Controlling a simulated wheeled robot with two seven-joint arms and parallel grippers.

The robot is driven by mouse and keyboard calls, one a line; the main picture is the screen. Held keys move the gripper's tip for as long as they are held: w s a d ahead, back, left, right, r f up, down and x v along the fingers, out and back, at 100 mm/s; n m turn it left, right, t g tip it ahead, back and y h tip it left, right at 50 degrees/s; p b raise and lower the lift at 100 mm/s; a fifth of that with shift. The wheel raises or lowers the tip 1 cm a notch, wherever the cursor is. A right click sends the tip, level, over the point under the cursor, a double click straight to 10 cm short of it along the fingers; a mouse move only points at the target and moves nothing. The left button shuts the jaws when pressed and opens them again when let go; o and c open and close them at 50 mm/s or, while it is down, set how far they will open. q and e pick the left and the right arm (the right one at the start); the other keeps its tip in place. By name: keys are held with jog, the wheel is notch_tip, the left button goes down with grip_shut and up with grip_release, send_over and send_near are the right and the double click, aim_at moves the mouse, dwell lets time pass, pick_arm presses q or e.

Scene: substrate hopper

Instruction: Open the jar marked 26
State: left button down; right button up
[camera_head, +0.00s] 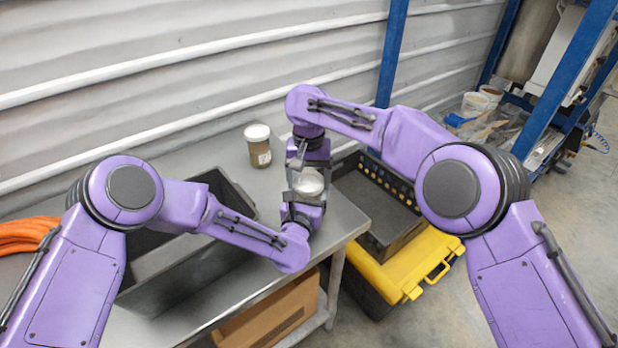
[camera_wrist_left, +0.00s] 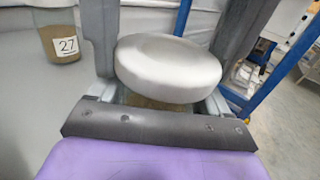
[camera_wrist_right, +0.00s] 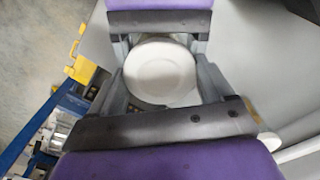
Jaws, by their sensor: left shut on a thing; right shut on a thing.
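A jar with a white lid (camera_head: 309,183) is between my two grippers at the table's right end. Its lid fills the middle of the left wrist view (camera_wrist_left: 168,68) and the right wrist view (camera_wrist_right: 160,72). My left gripper (camera_head: 305,196) is shut on the jar body from the near side. My right gripper (camera_head: 308,168) comes from the far side and is shut on the lid. The lid looks seated on the jar. The fingers hide most of the body, and no number shows on it.
Another white-lidded jar (camera_head: 258,146), marked 27 in the left wrist view (camera_wrist_left: 63,42), stands at the back of the table. A dark grey bin (camera_head: 150,296) is at left. A yellow case (camera_head: 405,262) is right of the table. Orange hose (camera_head: 25,235) lies far left.

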pick_arm(q)
jog(key=shift+f, duration=0.15)
pick_arm(e)
jog(key=n, duration=0.4)
jog(key=shift+n, duration=0.4)
jog(key=o, duration=1.1)
jog(key=shift+c, duration=0.2)
jog(key=shift+r, duration=0.15)
